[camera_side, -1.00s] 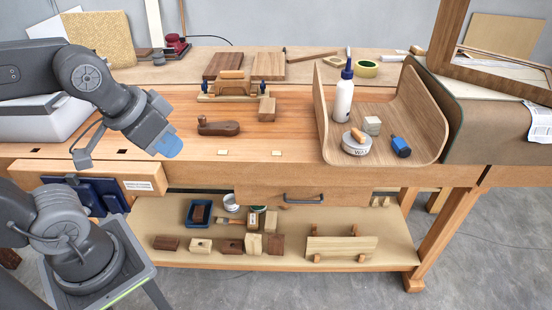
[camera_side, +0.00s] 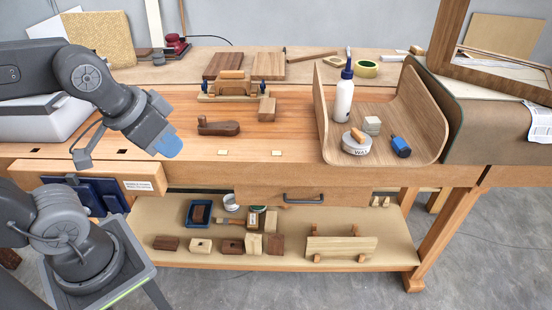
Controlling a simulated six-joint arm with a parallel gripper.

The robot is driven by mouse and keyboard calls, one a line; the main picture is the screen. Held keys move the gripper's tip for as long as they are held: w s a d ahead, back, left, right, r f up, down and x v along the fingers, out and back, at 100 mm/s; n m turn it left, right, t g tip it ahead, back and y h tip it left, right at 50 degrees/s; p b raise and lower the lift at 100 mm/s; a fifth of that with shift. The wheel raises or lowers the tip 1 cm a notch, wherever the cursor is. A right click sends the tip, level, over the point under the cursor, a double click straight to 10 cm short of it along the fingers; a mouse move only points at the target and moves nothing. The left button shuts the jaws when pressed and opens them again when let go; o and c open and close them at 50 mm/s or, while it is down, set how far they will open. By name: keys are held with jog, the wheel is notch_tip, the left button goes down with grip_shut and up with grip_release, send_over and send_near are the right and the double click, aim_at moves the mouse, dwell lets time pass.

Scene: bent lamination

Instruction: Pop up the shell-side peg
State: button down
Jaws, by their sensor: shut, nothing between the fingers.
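Two small pale square pegs show in the bench top near its front edge. The right one (camera_side: 277,153), nearer the curved wooden shell (camera_side: 433,140), looks about flush with the surface. The left one (camera_side: 222,152) looks the same. My gripper (camera_side: 169,147), with blue fingertips, is shut and empty. It hangs above the front left of the bench, left of both pegs and well apart from the right one. Two dark square holes, one of them at the far left (camera_side: 35,150), lie in line with the pegs.
A wooden plane (camera_side: 218,128) and a small block (camera_side: 267,109) lie behind the pegs. The shell holds a glue bottle (camera_side: 343,98), a wax tin (camera_side: 356,145) and a blue-bodied tool (camera_side: 400,147). A front vise (camera_side: 100,180) is at left. The bench around the pegs is clear.

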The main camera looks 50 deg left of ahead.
jog(key=m+t+h, duration=0.1)
jog(key=m+t, duration=0.2)
jog(key=m, duration=0.8)
send_over(277, 154)
notch_tip(277, 154, down, 11)
jog(key=shift+f, duration=4.3)
jog(key=shift+f, duration=0.15)
